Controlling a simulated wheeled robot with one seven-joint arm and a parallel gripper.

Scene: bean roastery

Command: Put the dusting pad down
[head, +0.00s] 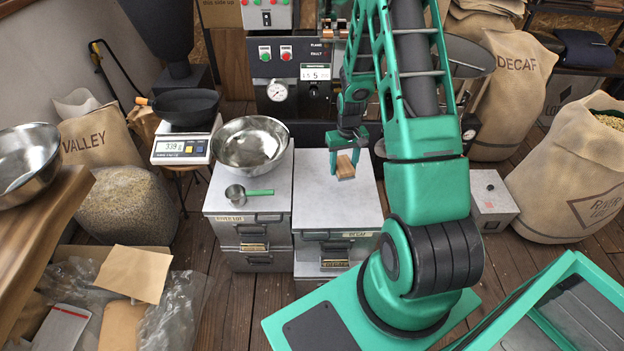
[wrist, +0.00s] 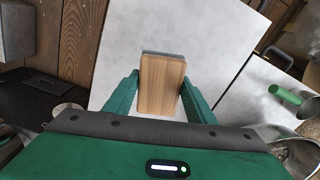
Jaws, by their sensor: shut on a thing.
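The dusting pad, a small wood-backed block with a grey edge, is between the fingers of my gripper (head: 346,146). In the head view the pad (head: 345,167) hangs just below the fingers, over the grey top of the cabinet labelled DECAF (head: 362,205). In the wrist view the pad (wrist: 161,85) sits between the two green fingers (wrist: 160,95), with the pale cabinet top (wrist: 215,40) beyond it. My gripper is shut on the pad. I cannot tell whether the pad's underside touches the cabinet top.
The left cabinet (head: 222,200) holds a steel bowl (head: 250,145) and a green-handled scoop (head: 236,195). A scale (head: 182,148) with a black pan stands further left. Behind is a control panel with a gauge (head: 277,91). The DECAF cabinet top is clear around the pad.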

